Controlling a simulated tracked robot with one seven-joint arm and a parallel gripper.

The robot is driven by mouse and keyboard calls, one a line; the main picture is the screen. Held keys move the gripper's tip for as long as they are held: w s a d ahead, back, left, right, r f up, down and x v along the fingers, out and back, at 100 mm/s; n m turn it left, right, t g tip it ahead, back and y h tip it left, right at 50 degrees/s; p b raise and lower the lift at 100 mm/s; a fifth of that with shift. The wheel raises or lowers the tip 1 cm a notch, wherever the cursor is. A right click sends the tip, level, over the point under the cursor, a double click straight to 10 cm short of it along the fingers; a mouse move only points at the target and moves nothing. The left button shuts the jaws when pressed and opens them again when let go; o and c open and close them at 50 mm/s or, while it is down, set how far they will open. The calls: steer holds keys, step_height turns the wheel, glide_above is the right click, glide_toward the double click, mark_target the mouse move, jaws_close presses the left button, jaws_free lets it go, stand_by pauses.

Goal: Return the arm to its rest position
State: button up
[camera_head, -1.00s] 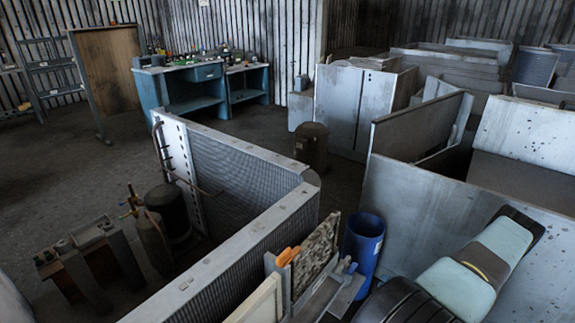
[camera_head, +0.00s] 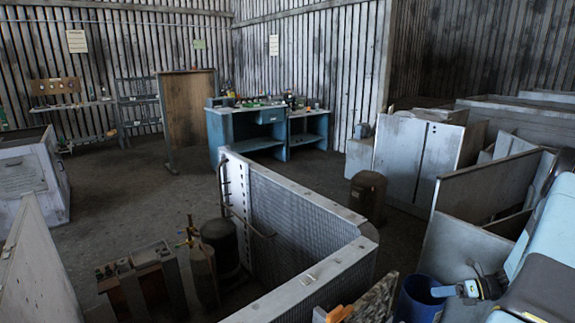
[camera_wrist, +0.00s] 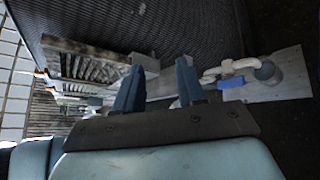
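My pale blue arm (camera_head: 550,245) comes in at the right edge of the head view, with its end low beside a blue bin (camera_head: 420,300). My gripper (camera_head: 446,290) shows there small, pointing left over the bin's area. In the wrist view my gripper (camera_wrist: 158,80) has two blue fingers standing apart with nothing held between them. Past the fingers lie a grey metal strip (camera_wrist: 290,75), a white pipe (camera_wrist: 235,66) and a small blue block (camera_wrist: 231,82). Whether a fingertip touches anything cannot be told.
A grey finned housing panel (camera_head: 310,225) stands in front, with a dark cylinder (camera_head: 222,245) inside its corner. A brown barrel (camera_head: 368,195) and grey panels (camera_head: 412,160) stand to the right. A blue workbench (camera_head: 240,135) is at the back. Open floor (camera_head: 120,195) lies left of centre.

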steer(key=s+a+r+n+g+h, duration=0.1)
steer(key=a+r+n+g+h, duration=0.1)
steer(key=a+r+n, duration=0.6)
steer(key=s+a+r+n+g+h, duration=0.1)
steer(key=a+r+n+h, duration=0.2)
steer(key=r, duration=0.9)
steer(key=s+a+r+n+g+h, duration=0.2)
steer(key=a+r+n, duration=0.35)
steer(key=r, duration=0.35)
steer(key=s+a+r+n+t+h, duration=0.3)
steer(key=s+a+r+n, duration=0.2)
steer(key=s, duration=0.5)
steer(key=s+a+r+n+t+h, duration=0.2)
steer(key=s+a+r+n, duration=0.4)
steer(key=s+r+n, duration=0.4)
steer(key=shift+r+t+h, duration=0.25)
steer(key=shift+t+h, duration=0.15)
steer(key=shift+h, duration=0.1)
